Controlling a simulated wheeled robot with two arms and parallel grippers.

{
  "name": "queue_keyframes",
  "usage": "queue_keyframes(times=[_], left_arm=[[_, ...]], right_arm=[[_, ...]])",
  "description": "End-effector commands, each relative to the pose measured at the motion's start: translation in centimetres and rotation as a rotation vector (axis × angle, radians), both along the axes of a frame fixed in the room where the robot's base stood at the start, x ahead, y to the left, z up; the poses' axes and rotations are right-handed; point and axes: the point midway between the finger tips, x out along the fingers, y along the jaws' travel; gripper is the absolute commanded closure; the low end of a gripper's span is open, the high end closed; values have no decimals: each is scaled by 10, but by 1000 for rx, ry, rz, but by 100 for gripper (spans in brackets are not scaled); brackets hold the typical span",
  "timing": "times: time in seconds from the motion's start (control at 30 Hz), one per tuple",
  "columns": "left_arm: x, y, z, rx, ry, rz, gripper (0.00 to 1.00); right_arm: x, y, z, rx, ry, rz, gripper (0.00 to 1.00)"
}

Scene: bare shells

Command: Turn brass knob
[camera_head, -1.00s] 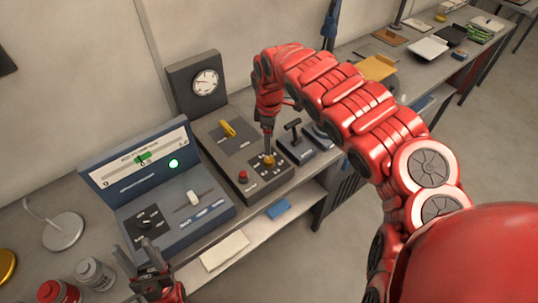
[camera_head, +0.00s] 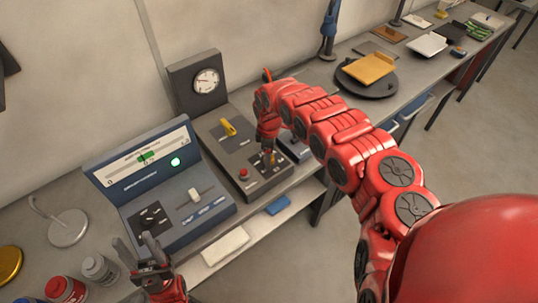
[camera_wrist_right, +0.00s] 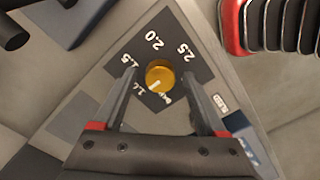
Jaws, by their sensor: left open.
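The brass knob (camera_wrist_right: 159,77) shows in the right wrist view, round and yellow on a dark dial plate with numbers from about 1.0 to 2.5. Its white mark points down and left, near the lowest readable number. My right gripper (camera_wrist_right: 159,80) is open, with one finger on each side of the knob and visible gaps between. In the head view my right gripper (camera_head: 268,157) is low over the grey control box (camera_head: 222,140) and mostly hides the knob. My left gripper (camera_head: 136,249) is open and empty at the lower left, before the blue console.
A blue console (camera_head: 165,185) with a lit green lamp and slider stands left of the control box. A red button (camera_head: 244,173) sits close to the knob. A gauge box (camera_head: 197,83) stands behind. Jars (camera_head: 98,268) are at the lower left.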

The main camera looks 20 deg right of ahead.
Motion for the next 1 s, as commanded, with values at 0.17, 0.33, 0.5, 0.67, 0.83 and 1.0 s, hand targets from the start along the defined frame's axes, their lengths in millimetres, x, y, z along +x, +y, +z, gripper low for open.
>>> queue_keyframes(times=[0.17, 0.33, 0.5, 0.67, 0.83, 1.0], left_arm=[[0, 0, 0, 0, 0, 0, 50], [0, 0, 0, 0, 0, 0, 50], [0, 0, 0, 0, 0, 0, 50], [0, 0, -1, 0, 0, 0, 50], [0, 0, -4, 0, 0, 0, 50], [0, 0, -10, 0, 0, 0, 50]], right_arm=[[0, 0, 0, 0, 0, 0, 60], [0, 0, 0, 0, 0, 0, 90], [0, 0, 0, 0, 1, -1, 100], [0, 0, 0, 0, 1, -16, 100], [-1, 0, -2, 0, 4, -79, 100], [0, 0, -1, -1, 2, -192, 100]])
